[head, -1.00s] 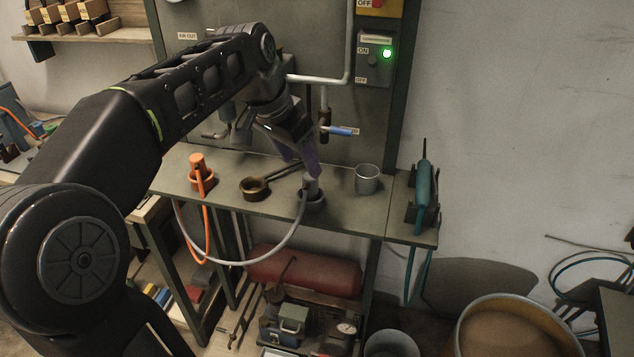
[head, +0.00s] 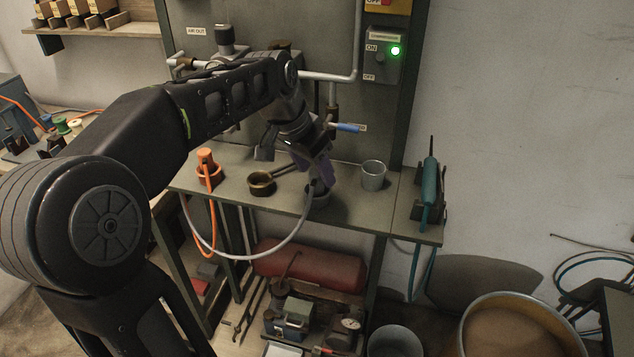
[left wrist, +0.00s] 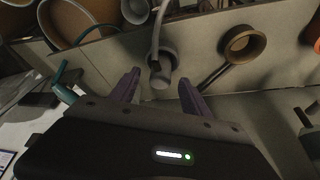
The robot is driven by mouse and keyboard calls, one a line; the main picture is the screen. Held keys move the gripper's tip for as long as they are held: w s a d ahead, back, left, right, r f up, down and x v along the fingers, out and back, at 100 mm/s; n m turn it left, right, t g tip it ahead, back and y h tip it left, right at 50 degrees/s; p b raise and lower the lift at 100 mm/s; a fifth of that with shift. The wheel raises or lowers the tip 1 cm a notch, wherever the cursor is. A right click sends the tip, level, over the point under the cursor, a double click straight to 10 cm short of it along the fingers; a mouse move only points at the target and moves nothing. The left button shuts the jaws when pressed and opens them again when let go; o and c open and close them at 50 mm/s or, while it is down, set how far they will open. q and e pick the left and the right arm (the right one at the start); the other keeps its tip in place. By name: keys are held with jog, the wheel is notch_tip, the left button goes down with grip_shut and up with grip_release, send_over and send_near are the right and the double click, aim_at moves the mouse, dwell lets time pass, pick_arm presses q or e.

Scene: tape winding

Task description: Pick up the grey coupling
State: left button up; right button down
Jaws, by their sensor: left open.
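The grey coupling (left wrist: 160,79) stands in a round grey holder (head: 317,201) at the front edge of the bench, with a grey hose (head: 290,243) running from it. In the head view my gripper largely hides the coupling. My left gripper (head: 320,178) has purple fingers and points down at the coupling from above. In the left wrist view its open fingers (left wrist: 158,82) lie to either side of the coupling, with gaps showing. I cannot tell whether the fingers reach down to its level. My right gripper is not in view.
An orange coupling (head: 206,165) with an orange hose stands to the left on the bench. A brass funnel with a long handle (head: 261,184) lies between. A grey cup (head: 373,175) and a teal tool (head: 430,190) are to the right. A blue-handled valve (head: 347,127) juts out behind.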

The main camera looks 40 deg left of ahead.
pick_arm(q)
jog(key=x, duration=0.2)
jog(key=shift+w+f, duration=0.15)
jog(key=shift+f, duration=0.2)
jog(key=shift+c, duration=0.2)
grip_shut()
dwell(0.5)
